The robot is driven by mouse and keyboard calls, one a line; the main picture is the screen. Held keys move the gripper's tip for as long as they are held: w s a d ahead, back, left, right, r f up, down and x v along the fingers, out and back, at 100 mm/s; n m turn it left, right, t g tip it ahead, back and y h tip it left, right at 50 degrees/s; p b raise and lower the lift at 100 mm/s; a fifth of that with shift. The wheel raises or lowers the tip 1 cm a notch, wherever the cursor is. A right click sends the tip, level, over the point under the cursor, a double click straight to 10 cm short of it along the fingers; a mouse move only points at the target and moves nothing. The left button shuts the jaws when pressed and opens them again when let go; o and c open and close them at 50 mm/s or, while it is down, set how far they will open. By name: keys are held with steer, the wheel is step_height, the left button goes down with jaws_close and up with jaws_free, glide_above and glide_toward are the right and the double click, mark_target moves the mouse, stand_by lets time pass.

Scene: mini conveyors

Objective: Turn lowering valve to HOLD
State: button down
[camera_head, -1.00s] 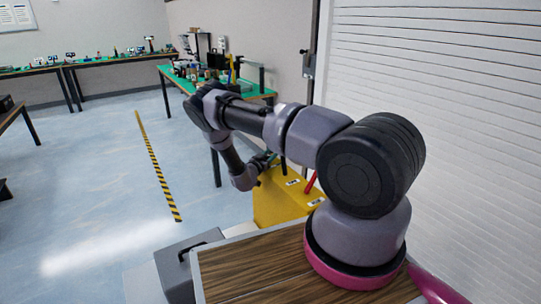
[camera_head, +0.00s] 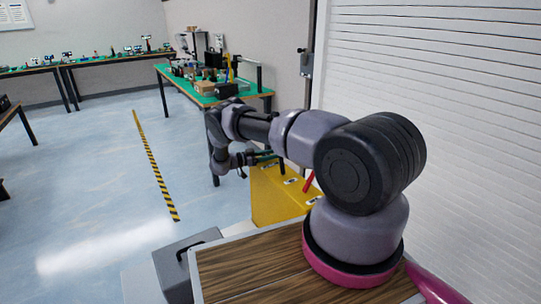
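A yellow box (camera_head: 272,199) stands on the floor beyond my base, partly behind my arm. A red lever (camera_head: 309,182) rises from its top on the right, tilted. A dark upright piece (camera_head: 282,165) shows at its back edge. Small white labels with dark marks (camera_head: 291,181) lie on its top, too small to read. I cannot tell which position the valve is in. My gripper (camera_head: 264,157) is over the back left of the yellow box, left of the red lever and apart from it. Its fingers are small and dark, and their opening is unclear.
A green-topped table (camera_head: 215,98) with several items stands behind my arm. A white slatted wall (camera_head: 450,120) closes off the right side. A yellow-black floor strip (camera_head: 155,165) runs along the left, with open floor around it.

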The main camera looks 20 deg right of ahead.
steer(key=shift+s+m+g, duration=0.2)
steer(key=shift+m+g, duration=0.7)
steer(key=shift+g, duration=0.8)
steer(key=shift+c, duration=2)
jaws_free()
steer(key=shift+r, duration=0.15)
step_height(320, 180, up, 10)
